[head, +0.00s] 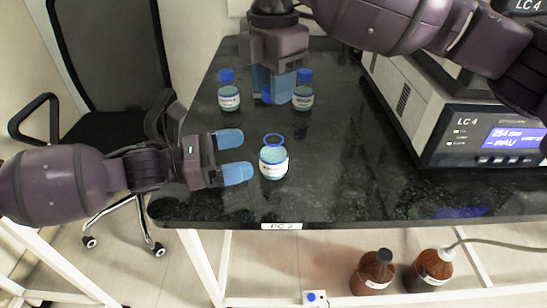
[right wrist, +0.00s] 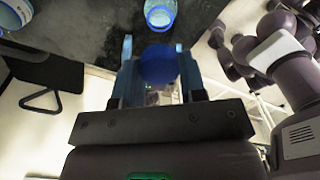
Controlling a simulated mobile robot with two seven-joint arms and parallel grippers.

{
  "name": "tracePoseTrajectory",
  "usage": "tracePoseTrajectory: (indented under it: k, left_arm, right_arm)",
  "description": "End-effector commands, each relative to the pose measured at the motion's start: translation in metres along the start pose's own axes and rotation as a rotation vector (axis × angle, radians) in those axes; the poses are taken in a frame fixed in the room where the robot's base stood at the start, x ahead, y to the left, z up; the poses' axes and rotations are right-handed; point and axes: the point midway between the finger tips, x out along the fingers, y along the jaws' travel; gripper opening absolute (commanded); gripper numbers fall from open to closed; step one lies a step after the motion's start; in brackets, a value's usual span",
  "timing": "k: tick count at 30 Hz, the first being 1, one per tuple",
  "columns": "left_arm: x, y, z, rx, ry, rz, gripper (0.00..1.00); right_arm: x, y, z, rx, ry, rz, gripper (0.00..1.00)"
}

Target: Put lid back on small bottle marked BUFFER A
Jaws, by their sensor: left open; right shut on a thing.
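A small open bottle (head: 273,163) with a blue ring at its neck and pale blue contents stands upright near the table's front edge; its label is too small to read surely. My left gripper (head: 234,156) is open just left of it, fingers pointing at it and apart from it. My right gripper (head: 272,88) points down above the table, behind the open bottle. In the right wrist view it is shut on a round blue lid (right wrist: 158,65), which the fingers hide in the head view. The open bottle (right wrist: 160,14) shows beyond the lid there, apart from it.
Two blue-capped bottles stand at the back, one left (head: 229,92) and one right (head: 303,92) of my right gripper. A grey LC4 instrument (head: 480,130) fills the table's right side. The dark tabletop (head: 350,170) is clear between.

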Motion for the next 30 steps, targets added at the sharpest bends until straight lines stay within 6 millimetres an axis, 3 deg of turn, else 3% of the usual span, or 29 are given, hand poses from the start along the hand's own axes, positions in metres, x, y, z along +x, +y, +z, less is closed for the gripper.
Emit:
tracePoseTrajectory:
  k: [2,15,21,30]
  left_arm:
    - [0.0,-0.001,-0.014,-0.003,0.001,0.0,0.87]
    - [0.063,-0.001,-0.012,0.0,-0.002,-0.002,0.87]
    - [0.074,0.0,-0.012,0.001,-0.001,0.0,0.87]
    - [0.075,0.0,-0.012,0.001,0.0,0.0,0.87]
  right_arm:
    - [0.0,0.0,0.0,0.0,0.0,0.0,0.17]
    - [0.0,0.0,0.0,0.0,0.0,0.0,0.17]
    - [0.0,0.0,0.0,0.0,0.0,0.0,0.17]
    - [0.0,0.0,0.0,0.0,0.0,0.0,0.17]
